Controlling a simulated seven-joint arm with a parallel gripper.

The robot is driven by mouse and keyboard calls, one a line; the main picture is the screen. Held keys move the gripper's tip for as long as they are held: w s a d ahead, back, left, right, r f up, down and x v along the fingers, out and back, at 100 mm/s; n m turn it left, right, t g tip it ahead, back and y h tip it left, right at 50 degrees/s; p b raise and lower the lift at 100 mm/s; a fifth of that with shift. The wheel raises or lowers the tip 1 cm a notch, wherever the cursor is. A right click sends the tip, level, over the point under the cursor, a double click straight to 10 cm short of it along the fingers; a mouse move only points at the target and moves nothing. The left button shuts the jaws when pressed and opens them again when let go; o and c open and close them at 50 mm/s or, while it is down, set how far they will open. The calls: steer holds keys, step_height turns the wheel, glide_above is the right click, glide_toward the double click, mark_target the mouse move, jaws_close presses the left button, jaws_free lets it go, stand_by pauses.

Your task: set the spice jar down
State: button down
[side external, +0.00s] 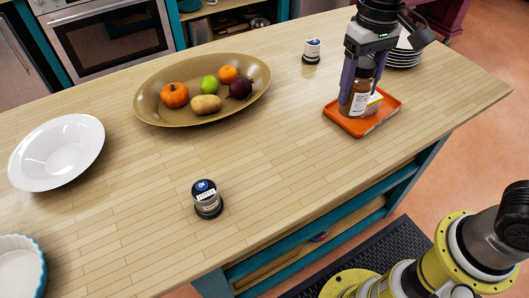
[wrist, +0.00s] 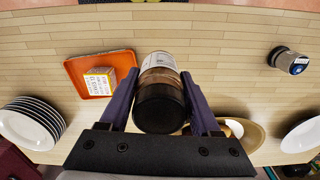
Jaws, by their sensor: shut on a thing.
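The spice jar (side external: 359,100), brown with a white label, is between the two fingers of my gripper (side external: 358,92). In the wrist view the jar (wrist: 158,62) shows its dark cap towards the camera, with a finger of my gripper (wrist: 160,76) on each side. My gripper is shut on it. In the side view the jar appears upright over the left part of an orange tray (side external: 347,124); in the wrist view it appears beside the tray's (wrist: 85,64) right edge. I cannot tell whether its base touches anything.
A small yellow and white box (side external: 374,103) sits on the tray. A stack of plates (side external: 405,58) stands behind. Two dark-based jars (side external: 311,51) (side external: 207,199), a fruit bowl (side external: 150,108) and a white bowl (side external: 57,152) are on the counter. The middle counter is clear.

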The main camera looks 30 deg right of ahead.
steer(key=s+a+n, duration=0.3)
steer(key=s+a, duration=0.1)
steer(key=a, duration=0.3)
steer(key=w+a+f, duration=0.2)
steer(key=w+f, duration=0.1)
steer(key=w+a+f, duration=0.3)
steer(key=w, duration=0.1)
steer(key=w+a+f, duration=0.3)
steer(key=w, duration=0.1)
steer(key=shift+w+f, duration=0.1)
steer(key=shift+w, duration=0.15)
steer(key=shift+w+f, duration=0.1)
steer(key=shift+f, duration=1.55)
steer(key=shift+f, duration=0.1)
steer(key=shift+c, duration=0.5)
jaws_free()
steer(key=shift+f, duration=0.1)
